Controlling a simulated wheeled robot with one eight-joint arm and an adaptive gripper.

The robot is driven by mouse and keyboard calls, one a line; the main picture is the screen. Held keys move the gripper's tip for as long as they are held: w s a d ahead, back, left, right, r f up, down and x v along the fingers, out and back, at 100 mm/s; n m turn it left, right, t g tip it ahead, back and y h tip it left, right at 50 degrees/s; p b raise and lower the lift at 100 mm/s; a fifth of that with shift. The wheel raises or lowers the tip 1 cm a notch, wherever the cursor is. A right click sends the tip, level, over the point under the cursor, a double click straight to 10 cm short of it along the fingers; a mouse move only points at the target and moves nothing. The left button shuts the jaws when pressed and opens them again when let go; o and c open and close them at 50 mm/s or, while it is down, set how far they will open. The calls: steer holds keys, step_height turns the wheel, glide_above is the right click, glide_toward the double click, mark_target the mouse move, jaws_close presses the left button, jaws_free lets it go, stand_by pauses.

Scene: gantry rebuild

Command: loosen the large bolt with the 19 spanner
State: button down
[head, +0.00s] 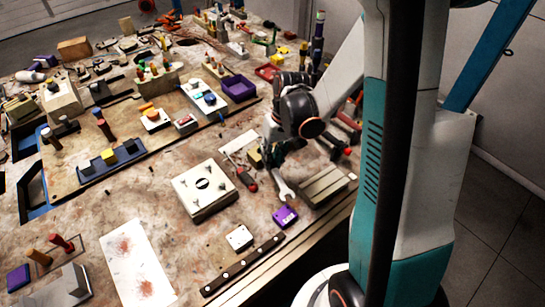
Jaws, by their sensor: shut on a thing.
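My gripper (275,152) is over the right side of the workbench, pointing down. It is shut on a metal spanner (284,186), whose open-ended head hangs down towards the bench beside a purple block. The size mark on the spanner cannot be read. A square white plate (188,192) with a dark round feature at its centre and small marks at its corners lies left of the spanner, apart from it. I cannot tell which fitting is the large bolt. The gripper's fingertips are partly hidden by my own wrist.
A purple block (285,217) and a grey ribbed block (324,186) flank the spanner head. A red-handled screwdriver (246,179) lies to its left. A small white block (239,238) and a dark strip with holes (242,265) are near the front edge. Several tools crowd the back.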

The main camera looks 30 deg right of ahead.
steer(key=shift+f+b, duration=1.4)
steer(key=shift+f, duration=0.1)
steer(key=shift+f+b, duration=0.9)
steer(key=shift+f, duration=0.05)
stand_by(0.3)
steer(key=shift+d+n, duration=0.95)
steer(key=shift+n, duration=0.15)
steer(key=shift+d+b, duration=0.1)
steer(key=shift+b, duration=0.2)
steer(key=shift+w+d+n+g, duration=0.25)
steer(key=shift+d+n+g, duration=0.15)
steer(key=shift+d+n, duration=0.6)
steer(key=shift+a, duration=0.1)
steer(key=shift+w+d+n+b, duration=0.25)
steer(key=shift+d+n, duration=0.2)
steer(key=shift+n, duration=0.15)
steer(key=shift+w+d+n+b, duration=0.2)
steer(key=shift+d+n, duration=0.25)
steer(key=shift+n, duration=0.15)
